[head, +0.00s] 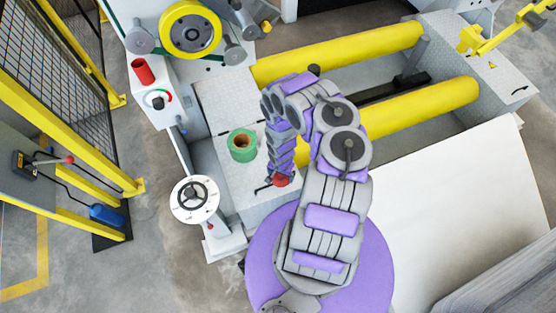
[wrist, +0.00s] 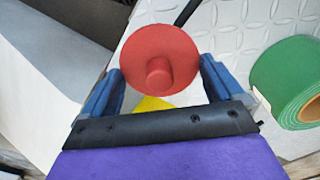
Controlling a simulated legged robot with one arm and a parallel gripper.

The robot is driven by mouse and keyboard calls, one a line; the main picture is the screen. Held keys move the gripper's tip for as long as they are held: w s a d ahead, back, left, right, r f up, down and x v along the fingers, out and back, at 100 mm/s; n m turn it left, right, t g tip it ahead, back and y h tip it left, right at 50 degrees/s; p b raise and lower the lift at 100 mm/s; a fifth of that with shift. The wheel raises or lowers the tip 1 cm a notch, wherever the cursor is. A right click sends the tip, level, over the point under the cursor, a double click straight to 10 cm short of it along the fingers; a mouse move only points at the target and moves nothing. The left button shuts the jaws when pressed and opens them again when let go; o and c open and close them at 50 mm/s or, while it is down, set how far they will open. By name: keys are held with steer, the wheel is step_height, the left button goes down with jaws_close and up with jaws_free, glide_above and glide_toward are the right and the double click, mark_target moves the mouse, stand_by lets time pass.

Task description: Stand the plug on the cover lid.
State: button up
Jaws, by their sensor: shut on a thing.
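The plug is a red flanged disc with a short round stub (wrist: 158,58) in the wrist view. My gripper (wrist: 161,78) is shut on it, with one blue finger at each side. In the head view the red plug (head: 281,181) shows at the end of my arm, low over the front right part of the tread-plate cover lid (head: 236,192). The lid also shows in the wrist view (wrist: 226,30), behind the plug. I cannot tell whether the plug touches the lid. The plug's far side is hidden.
A green roll (head: 242,145) stands on the lid, left of my gripper; it also shows in the wrist view (wrist: 290,82). A handwheel (head: 194,199) stands at the lid's left. Yellow rollers (head: 400,118) lie to the right.

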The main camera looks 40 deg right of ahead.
steer(key=w+d, duration=0.1)
steer(key=w, duration=0.2)
steer(key=w+d+b, duration=0.1)
steer(key=w+d, duration=0.1)
steer(key=w, duration=0.1)
steer(key=w+d+f+b, duration=0.1)
steer(key=w+d, duration=0.1)
steer(key=w, duration=0.1)
steer(key=shift+f+b, duration=1.05)
steer(key=shift+f, duration=0.65)
steer(key=shift+f, duration=0.15)
steer(key=o, duration=0.7)
